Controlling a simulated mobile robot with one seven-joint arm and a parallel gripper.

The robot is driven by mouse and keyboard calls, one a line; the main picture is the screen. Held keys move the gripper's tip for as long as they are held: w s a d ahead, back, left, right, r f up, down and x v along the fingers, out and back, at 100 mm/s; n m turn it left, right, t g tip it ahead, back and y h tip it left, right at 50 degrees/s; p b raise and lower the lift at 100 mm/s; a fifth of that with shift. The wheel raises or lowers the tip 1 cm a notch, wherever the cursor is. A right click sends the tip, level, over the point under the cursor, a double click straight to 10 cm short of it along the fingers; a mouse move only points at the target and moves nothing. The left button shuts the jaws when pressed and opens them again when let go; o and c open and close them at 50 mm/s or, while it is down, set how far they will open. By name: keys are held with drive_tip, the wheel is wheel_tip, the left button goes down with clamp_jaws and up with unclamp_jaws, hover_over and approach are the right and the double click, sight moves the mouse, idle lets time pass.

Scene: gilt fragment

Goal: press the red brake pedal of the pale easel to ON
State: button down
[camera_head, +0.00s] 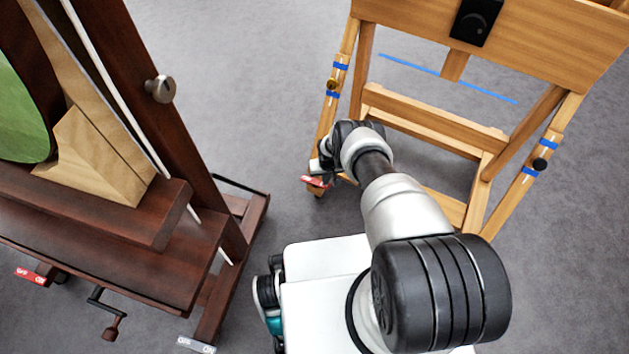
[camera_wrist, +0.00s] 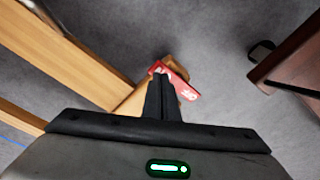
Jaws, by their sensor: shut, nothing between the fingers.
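The pale easel (camera_head: 540,52) stands at the upper right of the head view, and its pale beams (camera_wrist: 75,55) cross the left of the wrist view. Its red brake pedal (camera_head: 314,182) is at the foot of the left leg. In the wrist view the red pedal (camera_wrist: 183,84) lies tilted just past my fingertips, with white lettering at its right end. My gripper (camera_wrist: 162,78) is shut and empty, its tips overlapping the pedal's left part in the picture. I cannot tell whether they touch. In the head view my gripper (camera_head: 328,176) is small and partly hidden by my wrist.
A dark easel (camera_head: 150,270) with a green picture (camera_head: 20,115) stands at the left. It has another red pedal (camera_head: 33,276), a pale grey pedal (camera_head: 196,345) and a crank (camera_head: 108,315). Dark wood (camera_wrist: 295,60) shows at the wrist view's right. Grey floor lies between the easels.

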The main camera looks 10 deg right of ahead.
idle(0.4)
wheel_tip(320, 180, up, 7)
drive_tip(key=p, duration=0.5)
idle(0.7)
